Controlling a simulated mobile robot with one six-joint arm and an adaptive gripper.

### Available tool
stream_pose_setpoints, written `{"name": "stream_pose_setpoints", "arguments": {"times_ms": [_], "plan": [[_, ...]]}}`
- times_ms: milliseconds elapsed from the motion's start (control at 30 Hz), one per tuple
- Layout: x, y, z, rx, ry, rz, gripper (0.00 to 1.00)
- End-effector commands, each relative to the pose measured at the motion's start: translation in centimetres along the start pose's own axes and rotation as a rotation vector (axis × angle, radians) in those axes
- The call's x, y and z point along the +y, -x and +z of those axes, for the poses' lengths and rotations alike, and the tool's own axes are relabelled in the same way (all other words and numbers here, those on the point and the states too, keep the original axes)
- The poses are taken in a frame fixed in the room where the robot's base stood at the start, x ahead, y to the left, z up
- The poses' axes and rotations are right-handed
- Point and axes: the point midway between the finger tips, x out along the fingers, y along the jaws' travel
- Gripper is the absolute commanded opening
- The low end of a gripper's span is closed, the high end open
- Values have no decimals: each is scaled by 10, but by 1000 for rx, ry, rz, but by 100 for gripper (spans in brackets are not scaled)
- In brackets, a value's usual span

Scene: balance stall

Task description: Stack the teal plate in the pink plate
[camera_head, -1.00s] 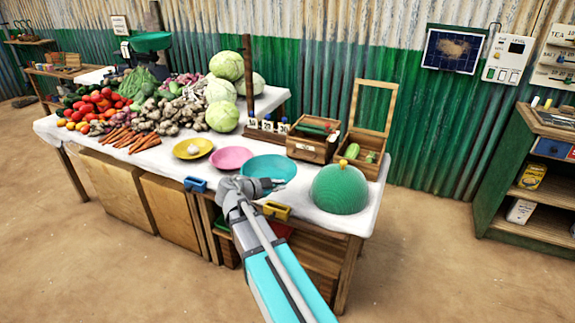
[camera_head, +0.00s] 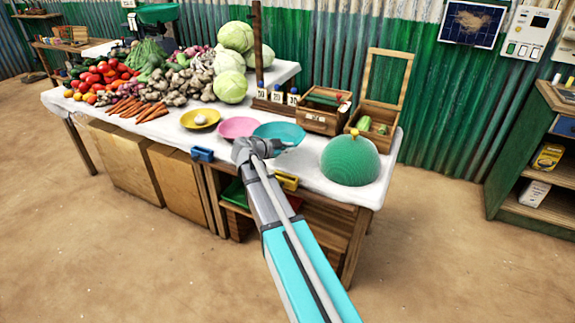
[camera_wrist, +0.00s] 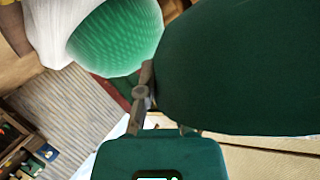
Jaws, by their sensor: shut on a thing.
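The teal plate (camera_head: 281,131) is at the front of the white-covered table, just right of the pink plate (camera_head: 238,127). My gripper (camera_head: 277,147) is shut on the near rim of the teal plate. In the wrist view the plate (camera_wrist: 240,65) is large and dark, filling the upper right, with its edge between the fingertips (camera_wrist: 147,80). The pink plate looks empty and flat on the cloth. The gripper hides part of the teal plate's near edge. I cannot tell how far the teal plate is off the cloth.
A yellow plate (camera_head: 200,119) with a small pale item stands left of the pink plate. A green dome (camera_head: 350,160) stands close on the right, also in the wrist view (camera_wrist: 118,38). Wooden boxes (camera_head: 322,112) and bottles stand behind; vegetables lie left.

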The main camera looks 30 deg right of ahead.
Motion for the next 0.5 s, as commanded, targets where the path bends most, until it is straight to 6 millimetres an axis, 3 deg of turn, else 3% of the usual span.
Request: {"name": "stream_pose_setpoints", "arguments": {"times_ms": [200, 500], "plan": [[0, -20, 26, 1, 0, 0, 0], [-2, -32, 40, 0, 0, -1, 0]]}}
